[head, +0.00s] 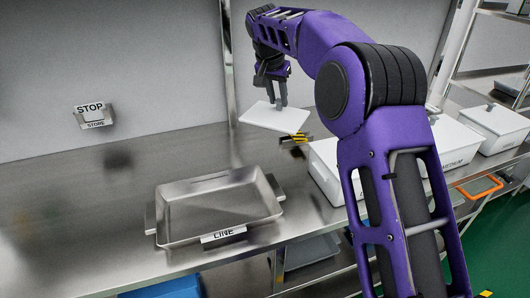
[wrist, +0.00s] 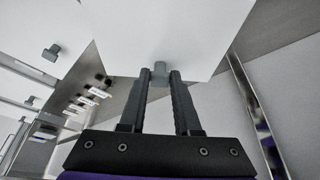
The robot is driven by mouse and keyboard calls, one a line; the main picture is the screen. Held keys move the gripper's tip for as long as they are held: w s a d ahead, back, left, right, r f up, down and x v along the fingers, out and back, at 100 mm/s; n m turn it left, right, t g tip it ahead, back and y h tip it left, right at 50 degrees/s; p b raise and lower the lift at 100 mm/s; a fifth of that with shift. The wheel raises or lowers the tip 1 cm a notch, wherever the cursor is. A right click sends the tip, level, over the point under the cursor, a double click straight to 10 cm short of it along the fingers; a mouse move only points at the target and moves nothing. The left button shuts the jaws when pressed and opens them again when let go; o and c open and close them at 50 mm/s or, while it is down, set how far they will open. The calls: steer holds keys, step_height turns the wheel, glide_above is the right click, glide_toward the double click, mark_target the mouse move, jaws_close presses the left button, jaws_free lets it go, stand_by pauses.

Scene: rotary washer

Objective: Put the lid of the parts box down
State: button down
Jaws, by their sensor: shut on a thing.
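My gripper (head: 281,98) is shut on the small grey knob (wrist: 160,72) of a white, flat, square lid. The lid (head: 273,117) hangs above the back of the steel counter, a little tilted in the head view. It fills the top middle of the wrist view (wrist: 165,28). A white box (head: 325,168) stands on the counter to the right of the lid, partly hidden behind my arm; I cannot see into it.
A steel tray (head: 220,210) marked LINE sits empty at the counter's front. White lidded boxes (head: 455,143) stand to the right. Black and yellow parts (head: 296,140) show near the lid. The left counter is clear.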

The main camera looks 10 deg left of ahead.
step_height(320, 180, down, 16)
steer(key=shift+s+f+b, duration=0.1)
steer(key=shift+f+b, duration=0.15)
steer(key=shift+b, duration=0.6)
steer(key=c, duration=0.6)
jaws_free()
